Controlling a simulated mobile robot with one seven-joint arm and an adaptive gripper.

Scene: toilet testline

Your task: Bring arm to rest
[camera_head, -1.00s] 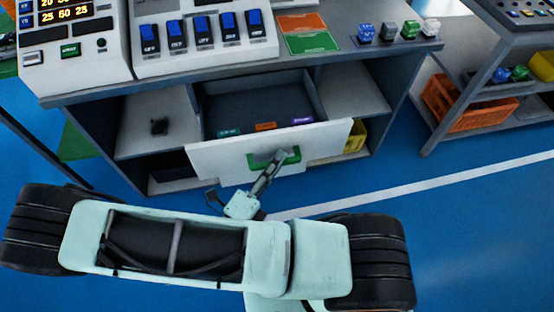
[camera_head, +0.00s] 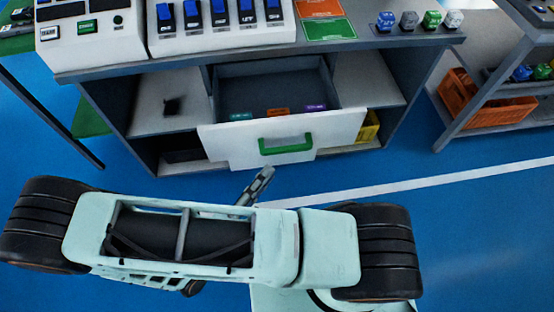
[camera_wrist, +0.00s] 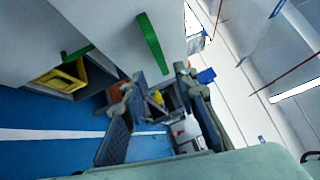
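My gripper (camera_head: 258,184) is in front of and below the open drawer (camera_head: 212,147), apart from its green handle (camera_head: 285,145). In the head view my own arm partly hides it. In the wrist view the two fingers of my gripper (camera_wrist: 158,82) stand apart with nothing held between them. The green handle (camera_wrist: 152,43) on the pale drawer front shows just beyond the fingertips there. The drawer is pulled out and holds small teal, orange and purple items.
A workbench (camera_head: 400,42) with switches and several small coloured blocks stands ahead. A yellow bin (camera_head: 368,128) sits on its lower shelf. An orange crate (camera_head: 482,100) is on the rack at right. Blue floor is clear at the lower right.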

